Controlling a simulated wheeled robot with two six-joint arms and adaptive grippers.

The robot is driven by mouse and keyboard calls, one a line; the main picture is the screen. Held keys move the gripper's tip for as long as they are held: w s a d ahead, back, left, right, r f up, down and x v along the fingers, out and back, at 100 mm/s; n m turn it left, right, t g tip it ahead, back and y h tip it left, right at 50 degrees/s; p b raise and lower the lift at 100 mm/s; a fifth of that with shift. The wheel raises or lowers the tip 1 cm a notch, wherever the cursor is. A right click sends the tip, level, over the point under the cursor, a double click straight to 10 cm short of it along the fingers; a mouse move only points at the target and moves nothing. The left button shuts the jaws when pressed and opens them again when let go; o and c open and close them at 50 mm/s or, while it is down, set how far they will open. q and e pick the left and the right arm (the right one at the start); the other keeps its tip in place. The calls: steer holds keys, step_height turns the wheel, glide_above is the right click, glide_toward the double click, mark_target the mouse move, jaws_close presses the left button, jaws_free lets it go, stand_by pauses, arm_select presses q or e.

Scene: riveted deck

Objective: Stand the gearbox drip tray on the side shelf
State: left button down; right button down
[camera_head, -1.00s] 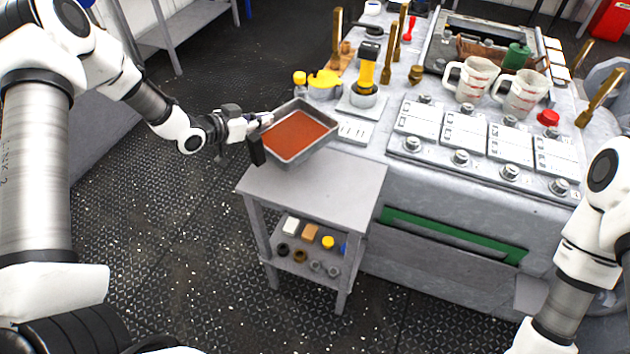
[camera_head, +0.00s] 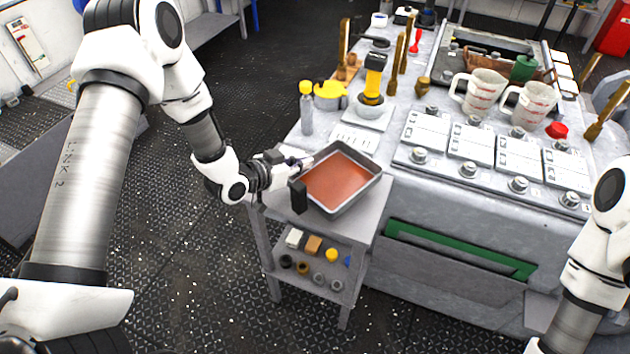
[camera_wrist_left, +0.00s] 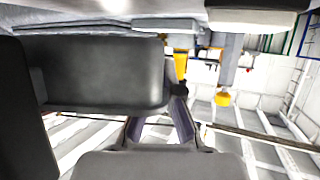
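The gearbox drip tray (camera_head: 375,177) is a grey rectangular pan with reddish-brown liquid in it. My left gripper (camera_head: 300,180) is shut on its left wall, with a dark finger on the near side. The tray is over the top of the grey side shelf (camera_head: 358,228) and hides most of it. It looks roughly level. I cannot tell whether its base touches the shelf top. In the left wrist view the tray's grey wall (camera_wrist_left: 105,75) fills the upper left. My right arm shows at the right edge, but its gripper is out of view.
The shelf's lower level holds small parts, including a yellow one (camera_head: 331,255). The large grey bench (camera_head: 440,245) stands close at the right. A clear bottle with a yellow cap (camera_head: 307,110) and a yellow-handled tool (camera_head: 373,80) stand behind the tray. The floor at left is open.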

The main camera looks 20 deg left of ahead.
mark_target(311, 185)
arm_select(q)
steer(key=d, duration=0.1)
steer(key=s+d, duration=0.1)
steer(key=d, duration=0.2)
steer(key=shift+s+f, duration=0.25)
steer(key=shift+s, duration=0.05)
step_height(311, 185, down, 4)
steer(key=shift+a+r, duration=0.1)
steer(key=shift+r, duration=0.15)
steer(key=shift+f, duration=0.1)
steer(key=c, duration=1.3)
jaws_free()
